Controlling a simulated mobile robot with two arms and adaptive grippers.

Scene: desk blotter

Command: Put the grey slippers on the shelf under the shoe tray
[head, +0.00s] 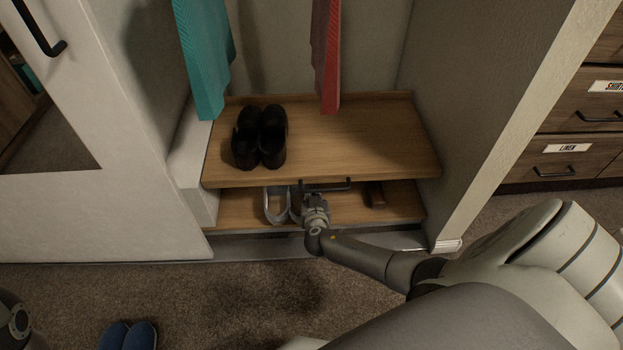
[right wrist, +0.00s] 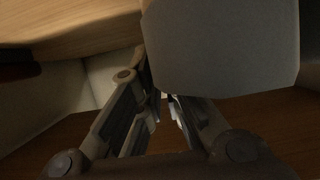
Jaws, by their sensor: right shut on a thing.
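The grey slippers (head: 277,205) sit at the front of the lower wooden shelf (head: 240,207), left of its middle. My right gripper (head: 310,200) reaches in at the shelf front, shut on the slippers at their right side, and hides part of them. In the right wrist view its two fingers (right wrist: 165,110) come close together, and a large pale grey shape fills the upper right; I cannot tell what it is.
Black shoes (head: 260,137) stand on the tray's left side. A dark brown object (head: 375,195) lies on the lower shelf, right of my gripper. Teal (head: 203,55) and red (head: 326,55) cloths hang above. Blue slippers (head: 128,336) lie on the carpet.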

